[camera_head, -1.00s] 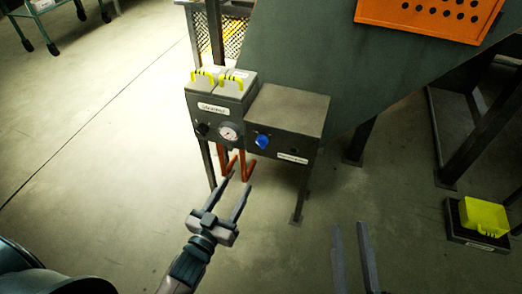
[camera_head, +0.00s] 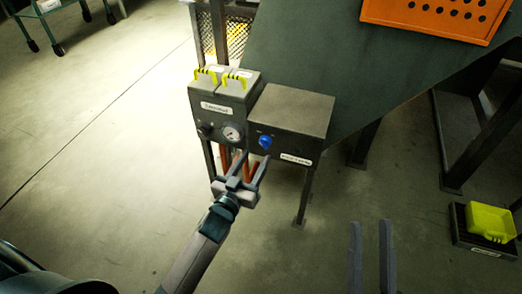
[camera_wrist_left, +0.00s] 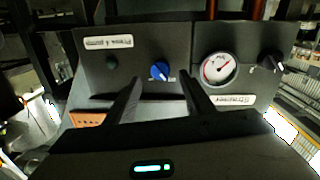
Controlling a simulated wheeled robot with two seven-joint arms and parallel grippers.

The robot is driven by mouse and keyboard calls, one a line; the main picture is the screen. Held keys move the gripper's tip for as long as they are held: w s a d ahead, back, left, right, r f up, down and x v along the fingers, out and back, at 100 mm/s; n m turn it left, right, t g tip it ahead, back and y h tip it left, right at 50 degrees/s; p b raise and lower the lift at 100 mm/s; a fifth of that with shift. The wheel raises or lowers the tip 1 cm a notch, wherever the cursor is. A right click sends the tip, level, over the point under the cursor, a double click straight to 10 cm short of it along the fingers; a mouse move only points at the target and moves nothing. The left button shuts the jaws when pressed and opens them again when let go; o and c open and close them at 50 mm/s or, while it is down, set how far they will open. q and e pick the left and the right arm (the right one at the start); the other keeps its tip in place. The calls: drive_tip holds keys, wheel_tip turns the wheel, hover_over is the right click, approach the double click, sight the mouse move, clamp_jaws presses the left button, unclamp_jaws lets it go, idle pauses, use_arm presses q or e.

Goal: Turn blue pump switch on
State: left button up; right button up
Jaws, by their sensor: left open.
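The blue pump switch (camera_head: 265,142) is a round blue knob on the front of a dark grey control box (camera_head: 293,108). It also shows in the left wrist view (camera_wrist_left: 160,70), upside down, between and beyond my fingers. My left gripper (camera_head: 250,166) is open and empty, just below and in front of the knob, pointing at the box. The fingers look apart from the knob. My right gripper (camera_head: 371,228) shows at the bottom of the head view, its two fingers apart with nothing between them, far from the box.
A pressure gauge (camera_head: 232,134) and a black knob (camera_head: 205,130) sit on the neighbouring box, left of the blue knob. Yellow clips (camera_head: 236,78) are on its top. Orange pipes (camera_head: 226,158) run below. A yellow container (camera_head: 490,221) is at the right.

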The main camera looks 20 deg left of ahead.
sight(264, 143)
use_arm(q)
drive_tip(key=shift+w+d+b, duration=0.15)
drive_tip(key=shift+w+b, duration=0.05)
drive_tip(key=shift+w, duration=1.15)
drive_tip(key=shift+w+d+b, duration=0.15)
drive_tip(key=shift+w+b, duration=0.05)
drive_tip(key=shift+w, duration=1.15)
use_arm(e)
drive_tip(key=shift+d+r+t, duration=0.35)
drive_tip(key=shift+r+t, duration=0.1)
drive_tip(key=shift+r, duration=0.1)
drive_tip(key=shift+d+r+t, duration=0.3)
drive_tip(key=shift+r+t, duration=0.15)
drive_tip(key=shift+r, duration=0.1)
use_arm(q)
drive_tip(key=c, duration=1)
use_arm(e)
drive_tip(key=shift+w, duration=0.1)
